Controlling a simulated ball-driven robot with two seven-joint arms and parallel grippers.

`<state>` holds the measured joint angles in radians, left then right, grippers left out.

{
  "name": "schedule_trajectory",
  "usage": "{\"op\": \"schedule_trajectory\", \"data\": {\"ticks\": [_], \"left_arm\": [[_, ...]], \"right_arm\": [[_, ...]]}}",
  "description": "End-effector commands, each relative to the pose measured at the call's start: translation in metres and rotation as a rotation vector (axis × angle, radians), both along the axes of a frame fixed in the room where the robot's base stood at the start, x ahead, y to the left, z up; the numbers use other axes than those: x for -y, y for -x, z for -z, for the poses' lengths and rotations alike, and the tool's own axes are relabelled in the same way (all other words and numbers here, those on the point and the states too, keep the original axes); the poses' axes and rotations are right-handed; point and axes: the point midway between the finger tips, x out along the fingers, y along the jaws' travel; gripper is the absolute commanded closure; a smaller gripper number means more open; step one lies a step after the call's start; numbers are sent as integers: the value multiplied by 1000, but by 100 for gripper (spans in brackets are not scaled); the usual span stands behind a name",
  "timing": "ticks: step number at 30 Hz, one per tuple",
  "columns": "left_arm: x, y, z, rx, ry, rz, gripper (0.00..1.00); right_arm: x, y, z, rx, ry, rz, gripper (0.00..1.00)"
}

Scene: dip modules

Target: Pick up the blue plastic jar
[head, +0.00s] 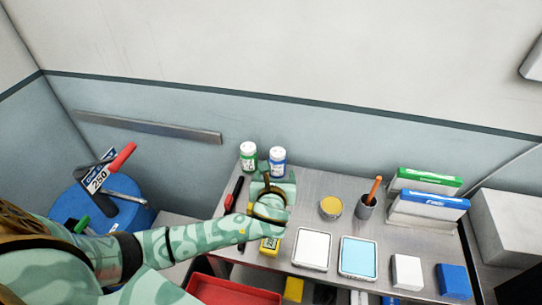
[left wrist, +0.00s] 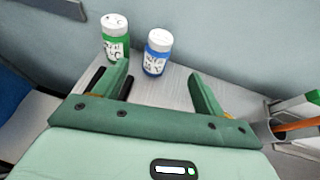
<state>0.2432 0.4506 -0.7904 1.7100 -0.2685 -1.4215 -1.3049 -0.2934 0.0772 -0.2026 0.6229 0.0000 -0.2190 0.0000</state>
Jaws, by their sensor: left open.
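The blue plastic jar (head: 278,158) has a white lid and a white label. It stands upright near the back left of the metal table. In the left wrist view the blue jar (left wrist: 157,52) stands beyond and between my open fingers, apart from them. My left gripper (head: 270,180) is open and empty, just in front of the jar in the head view. Its two green fingers (left wrist: 160,85) show in the left wrist view. My right gripper is in neither view.
A green jar (head: 248,155) stands close left of the blue one. A yellow-topped tin (head: 330,207), a cup with an orange-handled tool (head: 366,205) and box files (head: 428,205) stand to the right. White and light-blue trays (head: 359,257) lie at the front. A wall rises behind.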

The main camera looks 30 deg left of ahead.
Motion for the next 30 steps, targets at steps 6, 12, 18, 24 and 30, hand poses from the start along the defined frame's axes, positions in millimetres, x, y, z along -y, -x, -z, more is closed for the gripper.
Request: {"op": "schedule_trajectory", "data": {"ticks": [6, 12, 18, 24, 30], "left_arm": [[-21, -46, 22, 1, -5, -4, 30], [-34, -77, 36, 1, -3, -2, 30], [-41, -91, 40, 1, -3, -2, 30], [-52, -120, 52, -1, -2, -2, 30], [-57, -129, 54, -1, -2, -1, 30]], "right_arm": [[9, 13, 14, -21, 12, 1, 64], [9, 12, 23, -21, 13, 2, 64], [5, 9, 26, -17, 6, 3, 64], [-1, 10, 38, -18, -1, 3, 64], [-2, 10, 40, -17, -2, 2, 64]]}}
